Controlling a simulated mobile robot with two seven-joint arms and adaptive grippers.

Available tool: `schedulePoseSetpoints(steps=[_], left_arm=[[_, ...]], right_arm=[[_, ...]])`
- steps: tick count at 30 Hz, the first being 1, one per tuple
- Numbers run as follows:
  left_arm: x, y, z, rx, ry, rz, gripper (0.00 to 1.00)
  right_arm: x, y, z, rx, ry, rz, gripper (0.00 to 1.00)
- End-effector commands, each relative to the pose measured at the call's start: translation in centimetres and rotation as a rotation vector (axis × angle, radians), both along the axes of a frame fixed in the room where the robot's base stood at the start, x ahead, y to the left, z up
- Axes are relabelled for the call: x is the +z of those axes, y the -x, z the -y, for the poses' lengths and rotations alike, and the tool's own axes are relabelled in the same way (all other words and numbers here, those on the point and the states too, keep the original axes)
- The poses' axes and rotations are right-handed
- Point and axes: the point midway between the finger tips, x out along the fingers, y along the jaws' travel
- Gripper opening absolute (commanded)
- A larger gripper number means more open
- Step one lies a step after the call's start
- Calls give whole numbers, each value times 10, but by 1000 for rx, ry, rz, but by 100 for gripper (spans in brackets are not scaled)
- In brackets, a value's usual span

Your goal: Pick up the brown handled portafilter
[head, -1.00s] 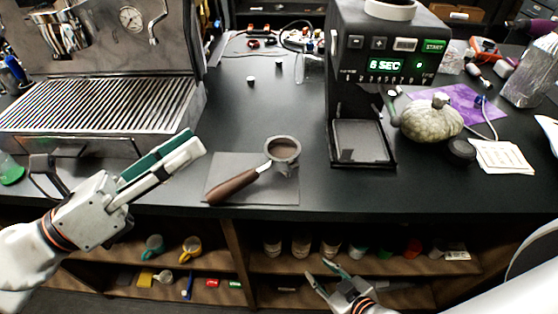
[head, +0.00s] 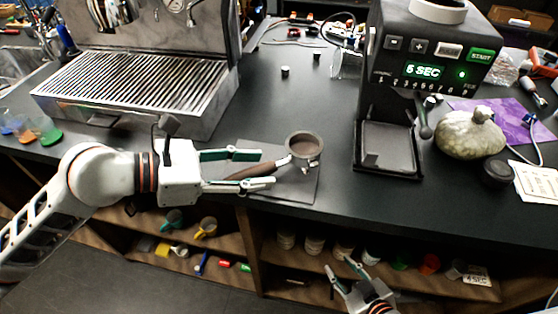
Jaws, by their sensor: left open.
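The portafilter (head: 303,146) lies on a dark square mat (head: 300,188) near the counter's front edge. Its round metal basket points right and holds brown grounds. Its brown handle (head: 252,172) points left toward my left gripper. My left gripper (head: 268,169) is open, with its two fingers on either side of the handle in the picture. The near finger overlaps part of the handle end. I cannot tell whether the fingers touch it. My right gripper (head: 340,271) is low in front of the shelves, its fingers apart and empty.
An espresso machine (head: 140,80) with a slatted drip tray stands at the left. A grinder (head: 425,75) showing 5 SEC stands right of the mat. Open shelves (head: 215,240) with cups lie below the counter.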

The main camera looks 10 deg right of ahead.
Motion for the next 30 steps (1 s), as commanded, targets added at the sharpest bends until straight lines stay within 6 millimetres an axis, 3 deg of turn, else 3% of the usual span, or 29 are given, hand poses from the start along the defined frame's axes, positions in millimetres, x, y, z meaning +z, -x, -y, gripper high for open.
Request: schedulePoseSetpoints(steps=[6, 13, 18, 30], left_arm=[[-8, -5, 19, -1, 0, -1, 41], [-9, -6, 19, 1, 1, -2, 41], [-9, -5, 19, 0, 0, -1, 0], [-5, -6, 19, 1, 3, 2, 0]], right_arm=[[-2, 1, 1, 0, 0, -5, 35], [-2, 1, 1, 0, 2, -4, 35], [-1, -1, 2, 1, 4, -1, 35], [1, -2, 3, 0, 5, 2, 35]])
